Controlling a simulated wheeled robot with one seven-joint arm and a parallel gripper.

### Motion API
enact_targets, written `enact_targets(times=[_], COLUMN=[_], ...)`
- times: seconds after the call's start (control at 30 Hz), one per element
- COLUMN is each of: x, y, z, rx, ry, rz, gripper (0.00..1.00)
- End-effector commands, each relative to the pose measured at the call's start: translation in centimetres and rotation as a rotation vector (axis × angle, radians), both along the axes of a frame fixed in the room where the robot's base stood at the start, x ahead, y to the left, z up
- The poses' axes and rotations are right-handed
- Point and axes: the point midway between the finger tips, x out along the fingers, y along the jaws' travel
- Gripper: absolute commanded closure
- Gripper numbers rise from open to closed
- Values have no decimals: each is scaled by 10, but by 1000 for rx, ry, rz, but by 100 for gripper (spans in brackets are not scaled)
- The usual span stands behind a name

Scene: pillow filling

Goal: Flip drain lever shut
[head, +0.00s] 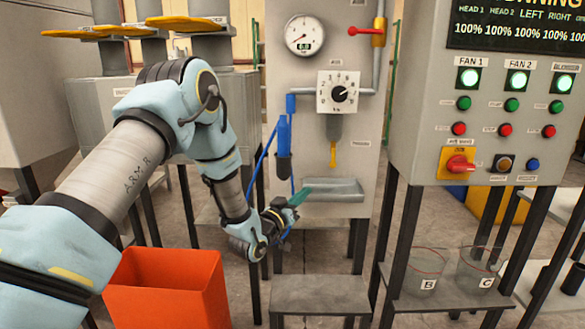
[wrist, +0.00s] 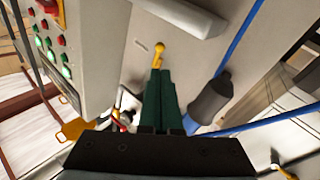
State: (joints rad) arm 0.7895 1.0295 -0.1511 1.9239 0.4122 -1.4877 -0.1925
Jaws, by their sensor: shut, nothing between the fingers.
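A small yellow lever (head: 333,154) hangs straight down below a grey outlet under the dial on the middle panel; I take it to be the drain lever. In the wrist view the yellow lever (wrist: 158,50) shows just beyond my fingertips; I cannot tell whether they touch it. My gripper (head: 305,191) has green fingers and is below and left of the lever in the head view, in front of a grey tray (head: 334,194). In the wrist view my gripper (wrist: 158,74) has its fingers together with nothing between them.
A blue hose with a dark nozzle (head: 284,150) hangs left of the lever. A red valve handle (head: 366,31) is higher up. The button cabinet (head: 420,150) stands right, above beakers (head: 427,270). An orange bin (head: 165,290) stands lower left, beside a low grey stand (head: 319,295).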

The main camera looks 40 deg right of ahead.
Motion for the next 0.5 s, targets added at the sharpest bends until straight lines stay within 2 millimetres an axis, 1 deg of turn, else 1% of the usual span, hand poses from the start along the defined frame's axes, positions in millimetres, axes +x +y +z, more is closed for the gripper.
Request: enact_targets(times=[0.03, 0.1, 0.37, 0.5], x=[-4, -6, -5, -4], y=[-3, -3, -3, -8], z=[0, 0, 1, 2], rx=[-12, -21, -20, -19], ry=[0, -1, -2, -2], rz=[-9, -13, -11, -12], gripper=[100, 100, 100, 100])
